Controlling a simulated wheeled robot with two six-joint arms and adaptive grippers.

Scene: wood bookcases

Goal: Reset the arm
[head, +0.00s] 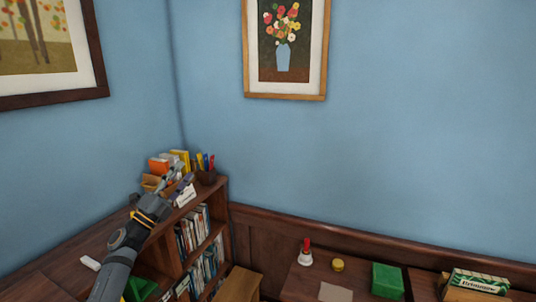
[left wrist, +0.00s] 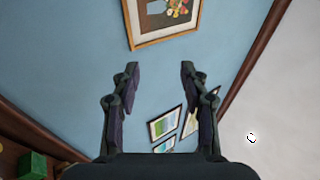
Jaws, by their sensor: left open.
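My left arm comes in from the lower left of the head view. My left gripper (head: 178,180) is raised in front of the top of a wood bookcase (head: 223,190). In the left wrist view the gripper (left wrist: 160,70) is open, with its two fingers wide apart and nothing between them. Beyond the fingers there is blue wall and framed pictures. My right gripper is not in view.
The bookcase top holds a pen cup (head: 207,176) and a white card (head: 185,196); books (head: 193,232) fill its shelves. A lower surface at right holds a bell (head: 305,257), a yellow object (head: 338,265), a green box (head: 387,280) and a labelled box (head: 478,283).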

